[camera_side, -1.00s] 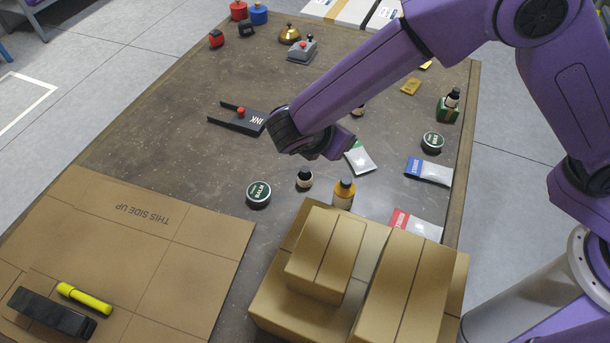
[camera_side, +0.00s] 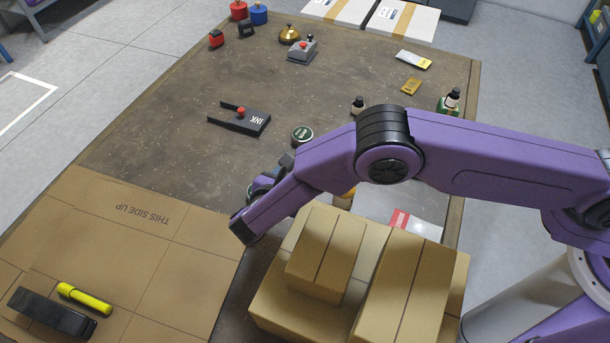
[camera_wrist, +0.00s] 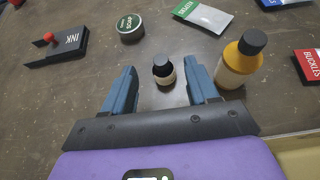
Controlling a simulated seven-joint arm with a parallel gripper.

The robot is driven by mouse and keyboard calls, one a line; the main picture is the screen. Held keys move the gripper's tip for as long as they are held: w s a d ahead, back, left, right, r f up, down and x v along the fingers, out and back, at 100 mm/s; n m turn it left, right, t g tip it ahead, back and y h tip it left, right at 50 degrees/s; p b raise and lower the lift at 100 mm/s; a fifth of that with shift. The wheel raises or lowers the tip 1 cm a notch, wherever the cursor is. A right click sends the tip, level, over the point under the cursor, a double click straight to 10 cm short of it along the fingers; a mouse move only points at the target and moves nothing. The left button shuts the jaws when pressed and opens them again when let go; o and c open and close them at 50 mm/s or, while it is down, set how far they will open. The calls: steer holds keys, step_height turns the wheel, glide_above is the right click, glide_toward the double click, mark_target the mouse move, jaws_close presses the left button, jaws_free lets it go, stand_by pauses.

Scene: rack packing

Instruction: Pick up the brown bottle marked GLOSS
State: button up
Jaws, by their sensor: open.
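A small dark bottle (camera_wrist: 164,74) with a black cap and a pale label stands upright in the wrist view. It is between the fingers of my gripper (camera_wrist: 162,78), with a gap visible on each side. My gripper is open and holds nothing. A larger amber bottle (camera_wrist: 236,69) with a dark cap stands just right of the right finger. I cannot read GLOSS on either label. In the side view my gripper (camera_side: 281,166) is low over the table, mostly behind my arm, which hides the small bottle. The amber bottle (camera_side: 345,199) shows only partly there.
A SOAP tin (camera_wrist: 130,26) and an INK holder (camera_wrist: 57,47) lie beyond the fingers. A GREEN-banded packet (camera_wrist: 203,15) and a red BUCKLES packet (camera_wrist: 311,65) lie to the right. Cardboard boxes (camera_side: 325,255) stand close to my arm.

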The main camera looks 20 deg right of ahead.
steer(key=shift+f, duration=0.55)
steer(key=x, duration=0.7)
steer(key=shift+w+d, duration=0.2)
steer(key=shift+f, duration=0.1)
jaws_close()
